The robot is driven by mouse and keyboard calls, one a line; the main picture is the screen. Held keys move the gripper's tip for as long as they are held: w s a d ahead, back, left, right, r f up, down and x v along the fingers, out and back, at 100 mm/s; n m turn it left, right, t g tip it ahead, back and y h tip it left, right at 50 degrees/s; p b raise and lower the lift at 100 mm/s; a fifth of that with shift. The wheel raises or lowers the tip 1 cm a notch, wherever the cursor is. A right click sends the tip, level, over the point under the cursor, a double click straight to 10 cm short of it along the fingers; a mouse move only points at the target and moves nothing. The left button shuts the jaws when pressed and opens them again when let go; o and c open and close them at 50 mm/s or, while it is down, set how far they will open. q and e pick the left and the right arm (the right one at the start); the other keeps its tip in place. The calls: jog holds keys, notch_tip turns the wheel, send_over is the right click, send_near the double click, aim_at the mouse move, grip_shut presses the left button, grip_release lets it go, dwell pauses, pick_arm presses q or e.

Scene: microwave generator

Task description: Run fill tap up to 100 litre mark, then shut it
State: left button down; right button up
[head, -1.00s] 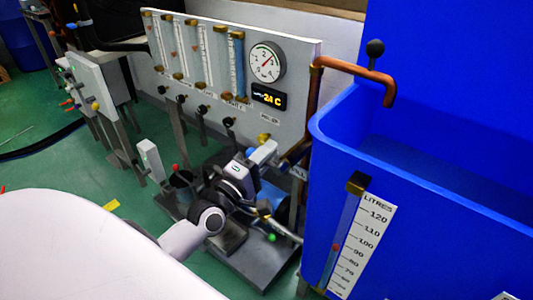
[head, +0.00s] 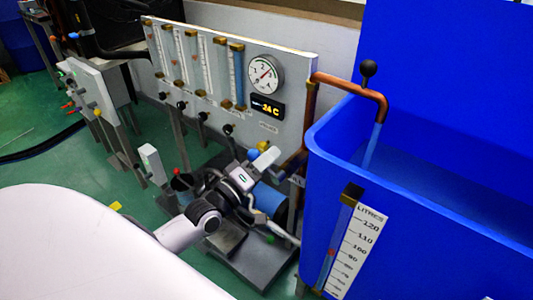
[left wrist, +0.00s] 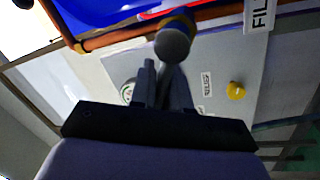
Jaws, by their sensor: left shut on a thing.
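The blue tank (head: 420,215) stands at the right of the head view with a LITRES scale (head: 357,255) on its front. The red float (head: 331,253) sits roughly level with the 90 mark, below 100. Water (head: 372,148) pours from the copper spout (head: 355,87) into the tank. My left gripper (head: 258,165) is low beside the panel and the copper pipe. In the left wrist view its dark fingers (left wrist: 163,75) are shut on the fill tap lever (left wrist: 172,42), whose round end sticks out beyond them. A FILL label (left wrist: 261,14) is close by. The right gripper is not in view.
A grey panel (head: 215,75) with several flow tubes, a pressure dial (head: 264,74) and a 24 C display (head: 268,106) stands behind my left arm. A row of black valve knobs runs below the tubes. Green floor lies open at the left.

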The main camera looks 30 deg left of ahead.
pick_arm(q)
jog(key=shift+d+r+m+h+p, duration=0.2)
jog(key=shift+r+m+p, duration=0.15)
jog(key=shift+m+p, duration=0.55)
jog(key=shift+d+r+m+h+p, duration=0.15)
jog(key=shift+r+m+p, duration=0.35)
jog(key=shift+m, duration=0.7)
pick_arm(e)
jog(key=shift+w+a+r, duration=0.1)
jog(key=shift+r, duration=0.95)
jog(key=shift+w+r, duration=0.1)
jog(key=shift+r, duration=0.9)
pick_arm(q)
jog(key=shift+f, duration=0.15)
jog(key=c, duration=1.2)
grip_release()
jog(key=shift+s+f, duration=0.1)
jog(key=shift+s, duration=0.05)
jog(key=shift+r+v, duration=0.2)
jog(key=shift+v, duration=3.25)
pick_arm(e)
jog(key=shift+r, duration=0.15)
